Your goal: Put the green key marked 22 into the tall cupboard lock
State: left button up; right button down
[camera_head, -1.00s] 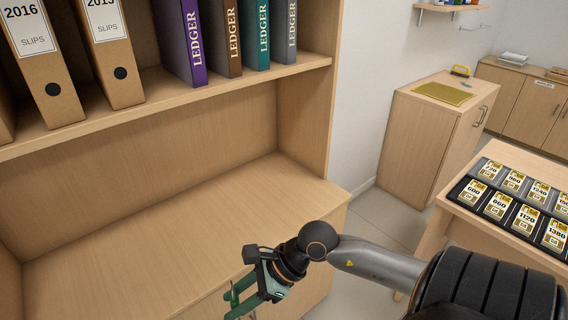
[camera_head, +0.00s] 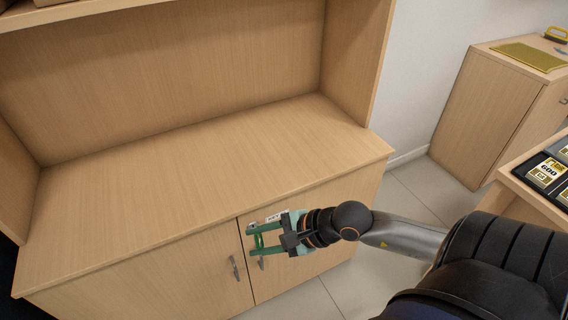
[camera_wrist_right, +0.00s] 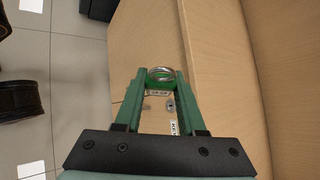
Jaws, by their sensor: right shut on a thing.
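My right gripper (camera_head: 256,240) is in front of the right door of the tall cupboard (camera_head: 318,215), near the door's upper left corner. In the right wrist view its green jaws (camera_wrist_right: 160,75) are shut on the green key (camera_wrist_right: 157,84), which has a silver ring around it at the fingertips. Only a small part of the key shows, and I cannot read its number. Between the jaws a small grey fitting (camera_wrist_right: 171,105), perhaps the lock, shows on the wood, apart from the fingertips. I cannot tell whether the key touches the door. My left gripper is not in view.
A white label (camera_head: 273,218) is on the door by the gripper. Two door handles hang below, one on the left door (camera_head: 234,267). The cupboard's wide shelf (camera_head: 180,190) is bare. A low cabinet (camera_head: 490,110) and a black tray of marked tags (camera_head: 546,172) stand at right.

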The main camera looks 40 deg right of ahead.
pick_arm(q)
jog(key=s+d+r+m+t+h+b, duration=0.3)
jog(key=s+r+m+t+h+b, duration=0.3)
jog(key=b, duration=1.1)
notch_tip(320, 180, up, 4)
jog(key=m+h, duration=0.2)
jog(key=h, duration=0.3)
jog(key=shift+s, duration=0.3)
pick_arm(e)
jog(key=s+d+f+n+t+y, duration=0.1)
jog(key=s+f+n+t, duration=0.1)
jog(key=f, duration=0.5)
jog(key=s+d+f+n+t+y, duration=0.1)
jog(key=s+f+n+t+y, duration=0.1)
jog(key=f+n, duration=0.5)
jog(key=s+t, duration=0.1)
jog(key=t, duration=0.1)
jog(key=shift+f+t, duration=0.3)
jog(key=shift+f, duration=0.05)
pick_arm(q)
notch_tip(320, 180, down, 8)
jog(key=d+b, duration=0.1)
jog(key=b, duration=0.6)
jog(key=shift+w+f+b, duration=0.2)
jog(key=shift+b, duration=0.1)
pick_arm(e)
jog(key=w+d, duration=0.2)
jog(key=w, duration=0.9)
jog(key=shift+d, duration=0.3)
